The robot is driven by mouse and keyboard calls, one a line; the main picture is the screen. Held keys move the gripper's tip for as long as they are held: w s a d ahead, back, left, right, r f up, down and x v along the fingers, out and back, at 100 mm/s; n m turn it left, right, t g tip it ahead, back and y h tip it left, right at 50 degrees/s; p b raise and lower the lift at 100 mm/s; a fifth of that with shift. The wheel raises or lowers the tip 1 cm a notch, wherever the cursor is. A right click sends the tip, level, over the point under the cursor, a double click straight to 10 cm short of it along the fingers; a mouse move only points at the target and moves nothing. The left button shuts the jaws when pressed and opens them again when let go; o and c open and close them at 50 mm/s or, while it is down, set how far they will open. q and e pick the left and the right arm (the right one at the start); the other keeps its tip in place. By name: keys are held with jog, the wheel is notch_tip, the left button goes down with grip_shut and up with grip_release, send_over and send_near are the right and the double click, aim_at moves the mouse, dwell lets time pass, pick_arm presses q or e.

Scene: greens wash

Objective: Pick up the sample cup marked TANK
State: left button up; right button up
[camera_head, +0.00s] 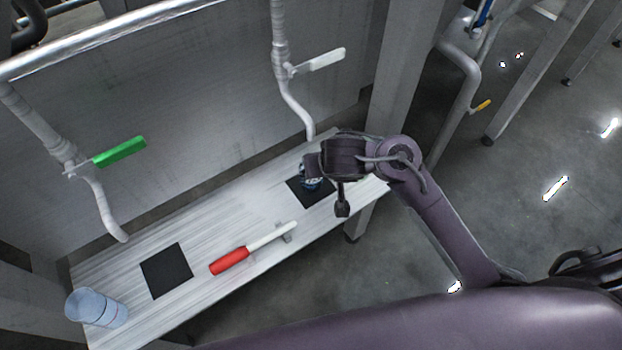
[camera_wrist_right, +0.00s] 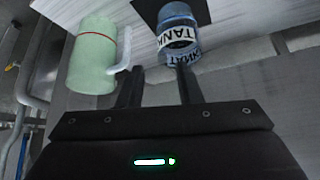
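The sample cup marked TANK (camera_wrist_right: 178,38) is blue with a white label in the right wrist view. It stands on the right black mat (camera_head: 325,196); in the head view the cup (camera_head: 311,183) is partly hidden by my right arm. My right gripper (camera_wrist_right: 157,75) is open, with its two dark fingers apart and nothing held. The cup lies beyond the fingertips, in line with the right-hand finger in that view; I cannot tell whether they touch. My left gripper is not in view.
A pale green cylinder (camera_wrist_right: 92,60) shows left of the cup in the wrist view. On the bench (camera_head: 215,215) lie a red-handled tool (camera_head: 229,261) and another black mat (camera_head: 166,271). A translucent blue container (camera_head: 97,308) stands at the left end. Pipes with levers rise behind.

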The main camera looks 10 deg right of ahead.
jog(key=b+x, duration=0.2)
jog(key=x, duration=0.3)
jog(key=shift+w+a+f, duration=0.1)
jog(key=shift+f, duration=0.25)
grip_shut()
jog(key=shift+r, duration=0.1)
